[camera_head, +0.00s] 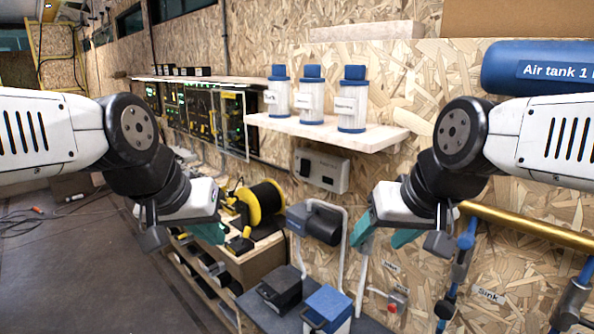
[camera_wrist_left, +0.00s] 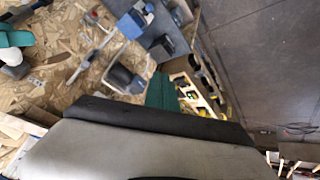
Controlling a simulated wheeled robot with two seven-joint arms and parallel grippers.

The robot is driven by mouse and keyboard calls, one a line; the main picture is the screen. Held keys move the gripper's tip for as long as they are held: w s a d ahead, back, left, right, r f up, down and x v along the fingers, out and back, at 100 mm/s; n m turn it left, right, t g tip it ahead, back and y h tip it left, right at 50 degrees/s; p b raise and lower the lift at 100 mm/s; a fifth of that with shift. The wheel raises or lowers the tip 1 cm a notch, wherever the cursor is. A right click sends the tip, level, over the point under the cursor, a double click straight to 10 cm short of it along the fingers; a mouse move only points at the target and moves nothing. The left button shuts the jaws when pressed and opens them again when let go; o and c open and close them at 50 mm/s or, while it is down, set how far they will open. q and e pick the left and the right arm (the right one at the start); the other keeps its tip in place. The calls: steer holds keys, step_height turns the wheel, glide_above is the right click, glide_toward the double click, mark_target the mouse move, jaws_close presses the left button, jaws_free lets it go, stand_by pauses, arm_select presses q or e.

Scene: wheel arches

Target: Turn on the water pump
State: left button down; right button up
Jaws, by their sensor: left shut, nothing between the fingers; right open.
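A dark cylindrical unit with a blue-grey end (camera_head: 318,222), likely the water pump, sits by white pipes against the chipboard wall in the head view. I cannot confirm its identity, as no label is readable. A small red switch (camera_head: 397,300) is on the wall to its lower right. My left gripper (camera_head: 209,232) has teal fingers, is shut and empty, and hangs left of the dark unit. In the left wrist view its teal finger (camera_wrist_left: 160,91) shows beside the wooden rack. My right gripper (camera_head: 386,238) is open and empty, right of the dark unit, above the switch.
A yellow cable spool (camera_head: 260,203) is on the wooden rack at left. A shelf (camera_head: 390,137) holds white filter canisters. A brass pipe (camera_head: 530,227) runs along the right wall. The floor at left is mostly open.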

arm_select(q)
steer(key=w+d+r+n+h, duration=0.2)
steer(key=w+d+n, duration=0.1)
steer(key=w, duration=1.2)
steer(key=w+d+r+n+h, duration=0.2)
steer(key=w+n, duration=0.4)
steer(key=w, duration=0.9)
steer(key=shift+w+d, duration=0.25)
steer(key=shift+d, duration=0.45)
steer(key=shift+f, duration=0.1)
glide_toward(303, 176)
step_height(303, 176, down, 4)
steer(key=w+d, duration=0.2)
steer(key=d, duration=0.1)
steer(key=shift+w+f, duration=0.1)
steer(key=shift+w, duration=0.3)
